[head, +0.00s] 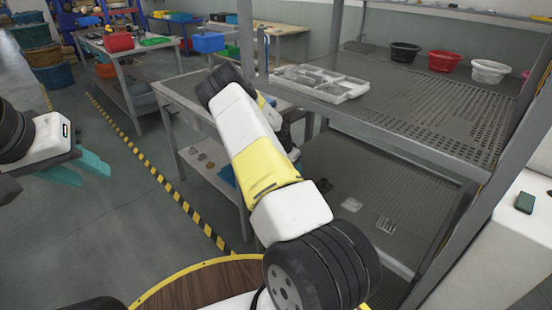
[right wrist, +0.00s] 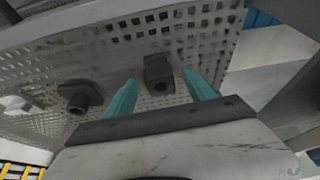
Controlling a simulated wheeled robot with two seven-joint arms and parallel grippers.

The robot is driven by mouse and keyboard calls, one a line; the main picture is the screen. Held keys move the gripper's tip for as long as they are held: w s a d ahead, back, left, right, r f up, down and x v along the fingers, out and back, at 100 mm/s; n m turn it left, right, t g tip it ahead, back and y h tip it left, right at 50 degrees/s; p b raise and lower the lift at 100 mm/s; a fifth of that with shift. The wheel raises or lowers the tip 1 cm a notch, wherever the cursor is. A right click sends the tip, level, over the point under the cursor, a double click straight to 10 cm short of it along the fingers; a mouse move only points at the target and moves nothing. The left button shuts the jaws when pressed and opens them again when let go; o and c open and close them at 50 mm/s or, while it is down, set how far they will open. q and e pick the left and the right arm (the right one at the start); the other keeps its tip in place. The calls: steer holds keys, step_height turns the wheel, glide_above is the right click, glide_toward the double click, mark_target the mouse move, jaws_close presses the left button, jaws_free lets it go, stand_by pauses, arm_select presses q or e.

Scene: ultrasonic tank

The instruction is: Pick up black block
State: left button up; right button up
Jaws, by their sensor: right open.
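In the right wrist view, a dark block-like part (right wrist: 158,73) with a round hole in its near end lies on a perforated metal shelf (right wrist: 215,32). A second, similar dark part (right wrist: 80,95) lies to its left. My right gripper (right wrist: 163,88) is open. Its two teal fingers point toward the first part, which shows between their tips; I cannot tell whether they touch it. In the head view my right forearm hides most of that gripper. A small dark object (head: 325,185) shows on the lower rack shelf. My left gripper (head: 88,170) is open and empty at the left, over the floor.
The rack's upper shelf (head: 430,105) overhangs the lower one and holds a white divided tray (head: 318,83) and several bowls. A clear piece (head: 351,204) and a slotted piece (head: 385,224) lie on the lower shelf. A rack post (head: 500,165) stands at the right.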

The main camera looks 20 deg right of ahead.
jaws_close()
steer(key=shift+r, duration=0.1)
